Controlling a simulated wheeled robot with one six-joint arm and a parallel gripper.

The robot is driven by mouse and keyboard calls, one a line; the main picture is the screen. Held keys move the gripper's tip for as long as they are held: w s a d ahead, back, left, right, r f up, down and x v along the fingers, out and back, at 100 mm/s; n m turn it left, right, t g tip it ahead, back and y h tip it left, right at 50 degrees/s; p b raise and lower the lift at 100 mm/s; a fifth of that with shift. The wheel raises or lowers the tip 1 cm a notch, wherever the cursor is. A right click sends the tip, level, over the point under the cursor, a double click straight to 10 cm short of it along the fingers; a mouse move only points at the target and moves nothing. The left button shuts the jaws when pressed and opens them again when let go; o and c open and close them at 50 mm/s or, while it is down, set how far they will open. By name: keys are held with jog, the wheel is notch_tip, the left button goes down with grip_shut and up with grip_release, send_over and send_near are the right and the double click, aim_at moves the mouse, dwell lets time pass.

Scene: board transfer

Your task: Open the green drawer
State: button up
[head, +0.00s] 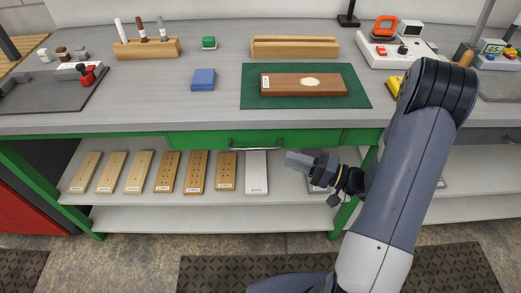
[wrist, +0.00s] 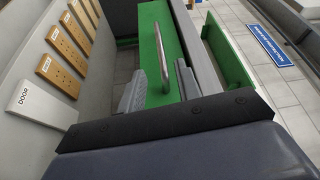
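The green drawer (head: 195,140) sits under the tabletop in the head view and looks shut, its front in line with the bench. Its metal bar handle (head: 255,145) runs along the front. In the wrist view the green drawer front (wrist: 150,20) lies ahead, with the handle (wrist: 161,50) standing out from it. My gripper (head: 297,160) is just below and right of the handle in the head view. In the wrist view my gripper (wrist: 159,80) is open, its fingers apart and empty. The handle lines up with the gap between them; I cannot tell whether they reach around it.
A lower shelf (head: 215,215) below the drawer holds several labelled boards (head: 195,172) and a white board (head: 257,172). On the tabletop lie a green mat (head: 355,98) with a brown board (head: 330,84) and a blue block (head: 203,79). Dark floor mats (head: 220,275) lie in front.

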jog(key=p+x, duration=0.1)
jog(key=x, duration=0.8)
jog(key=shift+a, duration=0.15)
jog(key=shift+c, duration=0.5)
grip_shut()
